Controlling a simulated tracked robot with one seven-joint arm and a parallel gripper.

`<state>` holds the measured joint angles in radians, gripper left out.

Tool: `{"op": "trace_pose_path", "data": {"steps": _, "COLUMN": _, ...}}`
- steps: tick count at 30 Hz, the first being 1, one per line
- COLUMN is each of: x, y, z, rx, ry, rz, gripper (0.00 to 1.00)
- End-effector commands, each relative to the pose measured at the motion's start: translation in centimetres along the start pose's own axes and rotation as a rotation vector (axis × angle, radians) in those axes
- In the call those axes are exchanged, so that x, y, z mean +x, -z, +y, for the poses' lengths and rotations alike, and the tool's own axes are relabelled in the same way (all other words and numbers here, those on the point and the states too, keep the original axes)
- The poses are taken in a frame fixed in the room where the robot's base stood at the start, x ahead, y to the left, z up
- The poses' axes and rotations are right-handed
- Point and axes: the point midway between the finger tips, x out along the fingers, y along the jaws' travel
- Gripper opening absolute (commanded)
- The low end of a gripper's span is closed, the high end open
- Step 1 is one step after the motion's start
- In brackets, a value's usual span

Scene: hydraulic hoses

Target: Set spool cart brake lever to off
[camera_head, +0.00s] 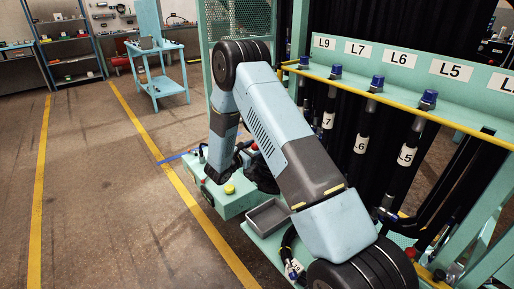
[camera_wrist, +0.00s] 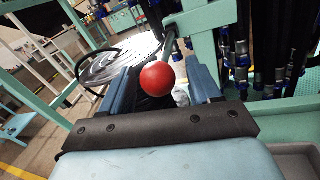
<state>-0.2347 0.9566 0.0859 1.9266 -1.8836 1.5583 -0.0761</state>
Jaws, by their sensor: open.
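My gripper (camera_wrist: 163,82) is open, one dark blue finger on each side of the knob. I cannot tell whether either finger touches it. A round, pale, coiled spool (camera_wrist: 118,68) lies behind the left finger. In the head view my gripper (camera_head: 221,170) points down beside the green cart-like base.
A green box with a yellow button (camera_head: 229,188) and a grey tray (camera_head: 268,217) stand below my arm. A rack of labelled hoses (camera_head: 362,130) fills the right side. A small blue table (camera_head: 158,70) stands at the back. The floor at left is clear.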

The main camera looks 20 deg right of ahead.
Motion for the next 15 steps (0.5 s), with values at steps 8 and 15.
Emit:
{"op": "trace_pose_path", "data": {"steps": 8, "x": 1.9, "y": 0.0, "z": 0.0, "rx": 0.0, "ry": -0.001, "rz": 0.0, "gripper": 0.62}}
{"op": "trace_pose_path", "data": {"steps": 15, "x": 2.0, "y": 0.0, "z": 0.0, "rx": 0.0, "ry": -0.001, "rz": 0.0, "gripper": 0.62}}
